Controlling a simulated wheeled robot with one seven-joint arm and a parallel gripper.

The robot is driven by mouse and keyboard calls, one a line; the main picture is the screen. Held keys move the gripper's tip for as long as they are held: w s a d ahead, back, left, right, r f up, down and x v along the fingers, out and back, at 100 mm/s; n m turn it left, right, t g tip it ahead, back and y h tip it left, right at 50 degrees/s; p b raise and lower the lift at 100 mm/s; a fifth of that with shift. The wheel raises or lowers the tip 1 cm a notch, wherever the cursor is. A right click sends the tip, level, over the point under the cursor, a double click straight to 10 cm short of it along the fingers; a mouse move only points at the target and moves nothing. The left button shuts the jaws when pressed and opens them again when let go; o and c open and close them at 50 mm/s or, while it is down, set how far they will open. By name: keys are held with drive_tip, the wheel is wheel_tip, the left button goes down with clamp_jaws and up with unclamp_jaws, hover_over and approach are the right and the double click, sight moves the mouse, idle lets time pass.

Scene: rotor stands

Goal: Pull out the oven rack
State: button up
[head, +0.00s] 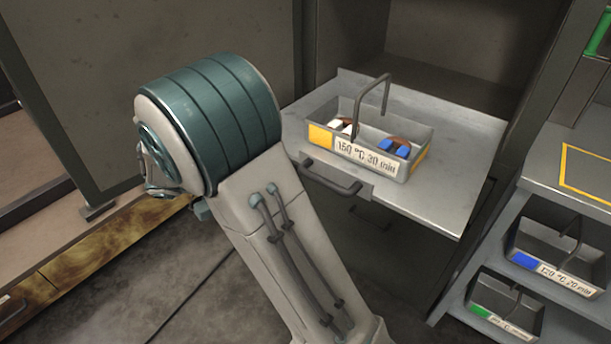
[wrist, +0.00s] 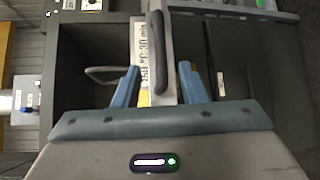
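The oven rack (head: 450,205) is a flat grey metal shelf, standing out from the oven's dark opening (head: 440,60) in the head view. A dark bar handle (head: 330,180) is on its front edge. A grey tray (head: 420,165) labelled 150 °C 30 min sits on the rack, with white, blue and brown items in it and an upright loop handle. My gripper (wrist: 160,75) shows in the wrist view, with two blue fingers spread apart. The rack handle (wrist: 157,55) lies between the fingers without visible contact. The head view hides my gripper behind my arm.
A large grey panel (head: 100,90), seemingly the open oven door, stands at the left above a brown-stained bench (head: 110,235). Shelves at the right hold a blue-marked tray (head: 545,262) and a green-marked tray (head: 495,312). The floor below the rack looks clear.

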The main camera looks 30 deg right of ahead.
drive_tip(key=v, duration=0.4)
drive_tip(key=shift+a, duration=0.2)
